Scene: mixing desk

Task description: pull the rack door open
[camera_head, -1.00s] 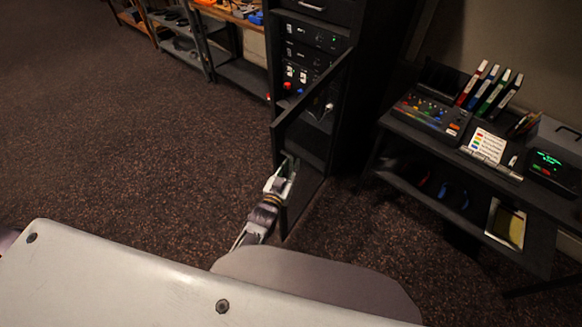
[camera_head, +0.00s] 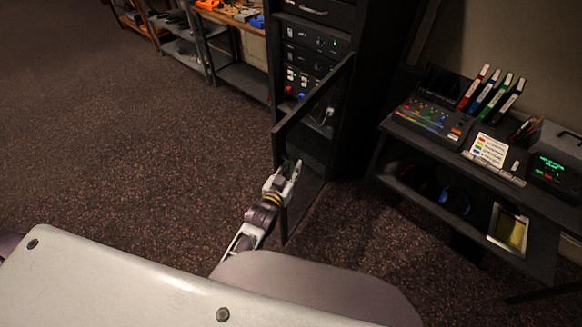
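The rack door (camera_head: 309,110) is a dark-framed panel on the tall black rack (camera_head: 377,110). It stands well open, swung out toward me, with its free edge nearest me.
Rack units (camera_head: 312,48) with knobs and cables show behind the door. A dark desk (camera_head: 451,212) with a mixer (camera_head: 432,118) and binders stands at right. Shelves (camera_head: 242,80) stand at the back. The carpet (camera_head: 130,140) at left is clear.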

